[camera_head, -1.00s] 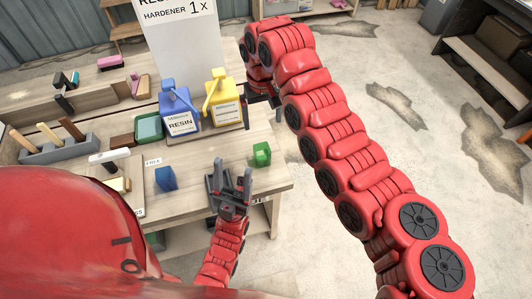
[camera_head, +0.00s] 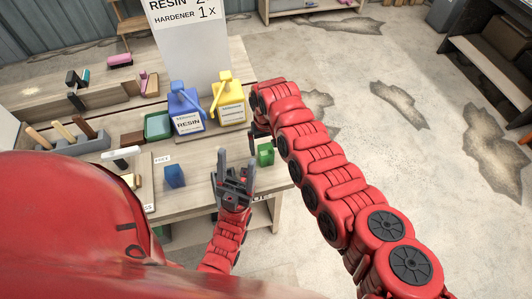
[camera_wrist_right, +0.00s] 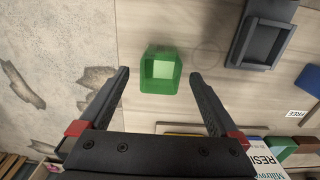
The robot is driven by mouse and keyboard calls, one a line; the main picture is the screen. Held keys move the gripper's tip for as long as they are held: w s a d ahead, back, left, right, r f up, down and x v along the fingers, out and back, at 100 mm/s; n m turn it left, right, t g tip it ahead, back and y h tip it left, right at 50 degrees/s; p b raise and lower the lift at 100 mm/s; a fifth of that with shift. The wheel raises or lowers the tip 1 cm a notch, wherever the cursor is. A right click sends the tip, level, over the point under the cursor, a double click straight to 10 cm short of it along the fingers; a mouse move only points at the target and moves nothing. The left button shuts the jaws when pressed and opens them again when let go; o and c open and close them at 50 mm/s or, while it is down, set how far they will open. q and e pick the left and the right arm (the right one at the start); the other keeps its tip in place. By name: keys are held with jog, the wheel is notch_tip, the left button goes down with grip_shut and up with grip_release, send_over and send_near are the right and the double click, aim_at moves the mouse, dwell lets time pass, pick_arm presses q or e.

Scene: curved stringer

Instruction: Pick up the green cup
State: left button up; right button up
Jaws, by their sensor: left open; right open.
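The green cup (camera_head: 265,154) stands near the right end of the workbench. It also shows in the right wrist view (camera_wrist_right: 160,72), where its open top faces the camera. My right gripper (camera_head: 260,137) is right beside the cup in the head view, partly hidden by its own arm. In the wrist view its two fingers (camera_wrist_right: 160,76) are spread wide, with the cup between their tips and a gap on each side. My left gripper (camera_head: 236,162) is open and empty, pointing up at the bench's front edge, left of the cup.
A blue cup (camera_head: 174,176) stands to the left. Blue resin (camera_head: 187,110) and yellow (camera_head: 229,102) jugs stand behind, before a white sign (camera_head: 190,45). A green tray (camera_head: 157,126) and tool rack (camera_head: 75,145) are further left. Open floor lies right of the bench.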

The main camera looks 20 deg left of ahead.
jog(key=shift+f, duration=1.35)
jog(key=shift+c, duration=0.3)
jog(key=c, duration=1.4)
jog(key=shift+o, duration=0.2)
jog(key=shift+r, duration=0.1)
